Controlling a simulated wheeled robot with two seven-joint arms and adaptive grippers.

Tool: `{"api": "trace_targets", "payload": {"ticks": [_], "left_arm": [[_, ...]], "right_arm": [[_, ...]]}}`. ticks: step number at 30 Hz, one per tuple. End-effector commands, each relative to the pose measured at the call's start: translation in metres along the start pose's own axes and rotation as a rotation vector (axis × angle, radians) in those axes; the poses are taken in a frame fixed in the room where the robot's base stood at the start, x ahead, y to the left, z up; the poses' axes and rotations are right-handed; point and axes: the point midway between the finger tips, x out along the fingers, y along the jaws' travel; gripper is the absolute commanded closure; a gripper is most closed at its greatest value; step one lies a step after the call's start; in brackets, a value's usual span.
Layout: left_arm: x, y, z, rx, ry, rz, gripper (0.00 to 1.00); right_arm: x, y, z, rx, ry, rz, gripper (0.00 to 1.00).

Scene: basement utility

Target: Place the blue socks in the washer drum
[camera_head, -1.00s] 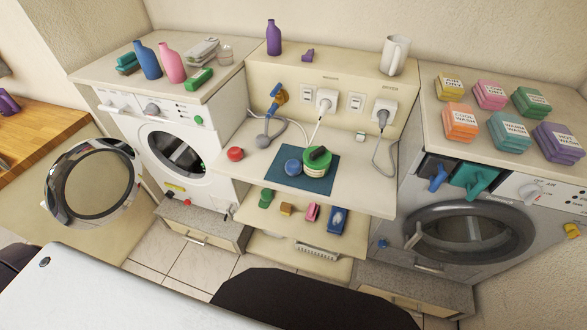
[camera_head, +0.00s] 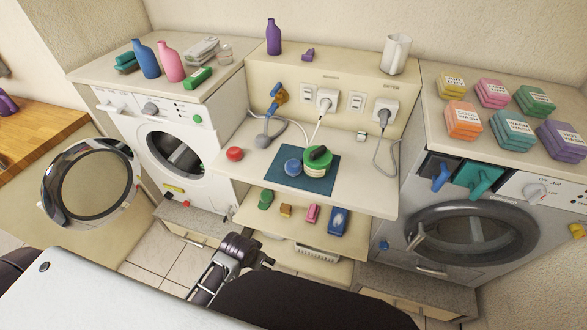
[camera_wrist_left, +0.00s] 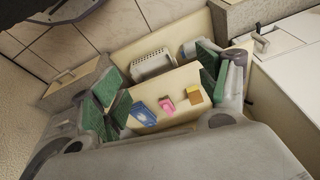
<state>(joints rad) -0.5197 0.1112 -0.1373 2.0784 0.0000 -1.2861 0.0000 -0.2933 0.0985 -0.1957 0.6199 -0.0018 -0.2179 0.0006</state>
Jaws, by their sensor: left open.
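I cannot tell for sure which thing is the blue socks. A round blue bundle (camera_head: 293,167) lies on the dark teal mat (camera_head: 318,185) on the middle counter. A blue-and-white item (camera_head: 339,220) lies on the shelf below and also shows in the left wrist view (camera_wrist_left: 143,112). The white washer at left has its round door (camera_head: 47,192) swung open and its dark drum (camera_head: 175,152) showing. My left gripper (camera_head: 264,259) is low in front of the shelves. In the left wrist view its green-padded fingers (camera_wrist_left: 163,88) are apart and empty. My right gripper is not in view.
A green-lidded tub (camera_head: 318,162) and red knob (camera_head: 235,154) are on the counter. A pink item (camera_head: 312,213) and an orange block (camera_head: 286,211) share the shelf. A shut front-loader (camera_head: 470,232) stands at right. Bottles (camera_head: 146,60) stand on the white washer.

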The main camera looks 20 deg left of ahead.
Motion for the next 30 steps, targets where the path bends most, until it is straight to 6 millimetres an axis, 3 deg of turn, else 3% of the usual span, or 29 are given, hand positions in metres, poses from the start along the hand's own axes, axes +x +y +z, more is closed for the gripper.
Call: {"api": "trace_targets", "payload": {"ticks": [6,18,22,30], "left_arm": [[-0.049,-0.002,-0.012,-0.003,0.019,-0.003,0.25],[-0.108,-0.002,-0.024,-0.033,0.051,0.012,0.25],[-0.119,0.002,-0.031,-0.075,0.07,0.043,0.25],[-0.123,0.011,-0.046,-0.174,0.093,0.117,0.25]], "right_arm": [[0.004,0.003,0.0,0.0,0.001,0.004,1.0],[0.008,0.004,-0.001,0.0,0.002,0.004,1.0],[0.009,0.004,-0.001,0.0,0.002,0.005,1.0],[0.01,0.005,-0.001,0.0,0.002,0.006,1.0]]}}
